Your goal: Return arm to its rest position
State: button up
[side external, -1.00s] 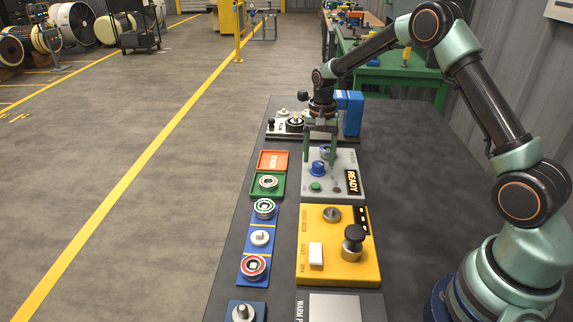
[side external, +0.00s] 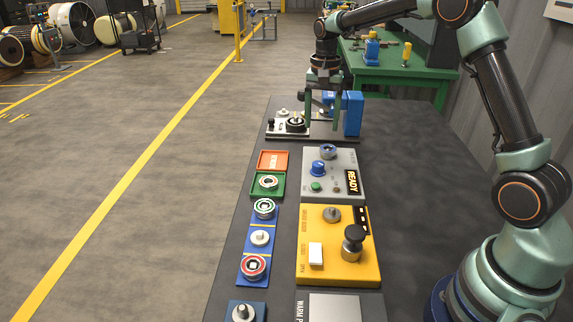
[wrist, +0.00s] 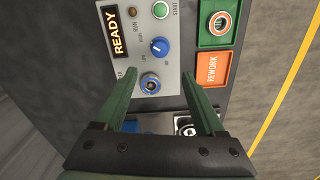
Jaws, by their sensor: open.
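My gripper (side external: 323,122) hangs with its green fingers pointing down near the far end of the dark table (side external: 420,170). It is open, with nothing between the fingers. In the wrist view its two fingers (wrist: 160,85) spread apart over the grey panel (wrist: 175,70). In the side view my gripper is beyond the grey panel (side external: 345,170), beside the blue upright block (side external: 353,113).
A yellow panel (side external: 338,272) with a black knob (side external: 353,238) stands nearer. Left of the panels lie an orange REWORK tray (side external: 272,160), a green tray (side external: 279,190) and a blue tray (side external: 259,241) with round parts. The table's right side is clear.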

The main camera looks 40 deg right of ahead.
jog(key=s+a+r+n+t, duration=0.2)
jog(key=s+a+r+n, duration=0.25)
jog(key=s, duration=0.25)
jog(key=s+a+r+n+t, duration=0.2)
jog(key=s+a+r+n, duration=0.1)
jog(key=s+r, duration=0.35)
jog(key=s+a+f+n+t, duration=0.1)
jog(key=s+a+f+n, duration=0.1)
jog(key=s, duration=0.5)
jog(key=shift+f+n+t, duration=0.3)
jog(key=shift+f+n, duration=0.1)
jog(key=shift+n, duration=0.35)
